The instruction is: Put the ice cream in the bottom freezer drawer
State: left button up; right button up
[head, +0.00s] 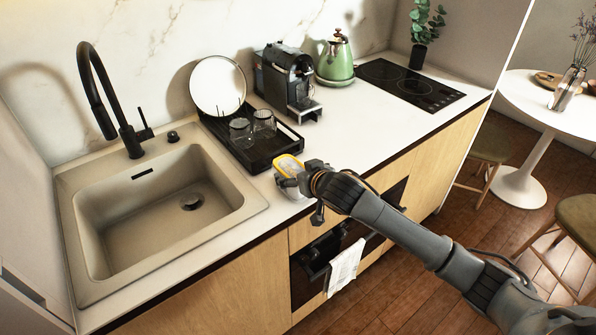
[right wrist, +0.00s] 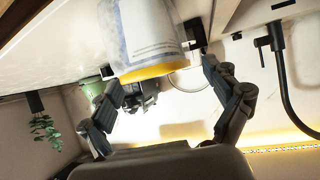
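The ice cream tub (head: 287,166), pale with a yellow-orange rim, is at the counter's front edge, right of the sink. My right gripper (head: 306,180) is close at its right side and hides part of it. In the right wrist view, which is upside down, the tub (right wrist: 150,35) shows large near the fingertips of my right gripper (right wrist: 163,78). The fingers are spread wide, with a visible gap between the right-hand finger and the tub. Contact on the other side is unclear. My left gripper is not in view. No freezer drawer can be made out.
A black dish rack (head: 262,150) with glasses and a plate stands behind the tub. The sink (head: 160,215) is to its left. A coffee machine (head: 288,80) and green kettle (head: 336,60) stand farther back. A towel (head: 346,266) hangs on the oven. Counter right of the rack is clear.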

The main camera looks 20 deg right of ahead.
jog(key=shift+r, duration=0.2)
jog(key=shift+s, duration=0.2)
jog(key=b+v, duration=0.1)
jog(key=v, duration=1)
jog(key=shift+s+r, duration=0.2)
jog(key=shift+r, duration=0.05)
jog(key=shift+f, duration=0.1)
